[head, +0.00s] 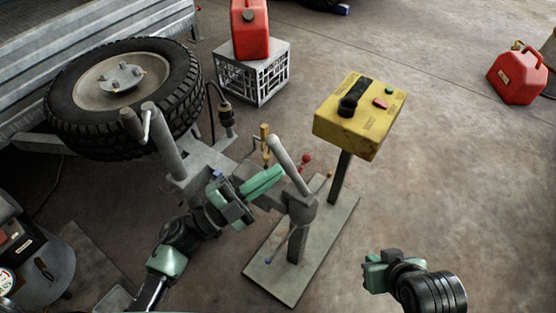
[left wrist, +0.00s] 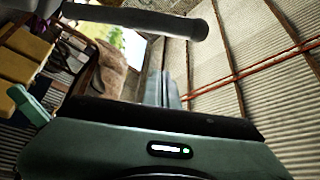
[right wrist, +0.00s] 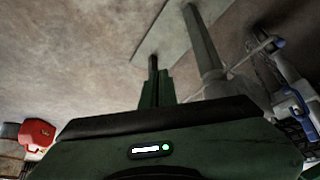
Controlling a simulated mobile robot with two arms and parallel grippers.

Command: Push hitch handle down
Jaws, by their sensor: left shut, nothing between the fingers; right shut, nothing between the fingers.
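The hitch handle (head: 288,160) is a grey round bar with a rounded end. It slants up and left from a pivot on a grey post (head: 298,235) on a metal base plate (head: 330,240). My left gripper (head: 277,174) is shut and empty, its green fingers close beside the handle's left side. I cannot tell whether they touch. A grey bar, probably the handle, crosses the top of the left wrist view (left wrist: 150,20). My right gripper (head: 368,271) is shut and empty over the floor, right of the base plate. Its fingers show in the right wrist view (right wrist: 157,88).
A yellow control box (head: 350,122) stands on a post behind the handle. A trailer wheel (head: 65,105) and grey trailer tongue (head: 195,160) lie left. A red can (head: 249,35) sits on a crate (head: 272,76); another red can (head: 515,78) stands far right.

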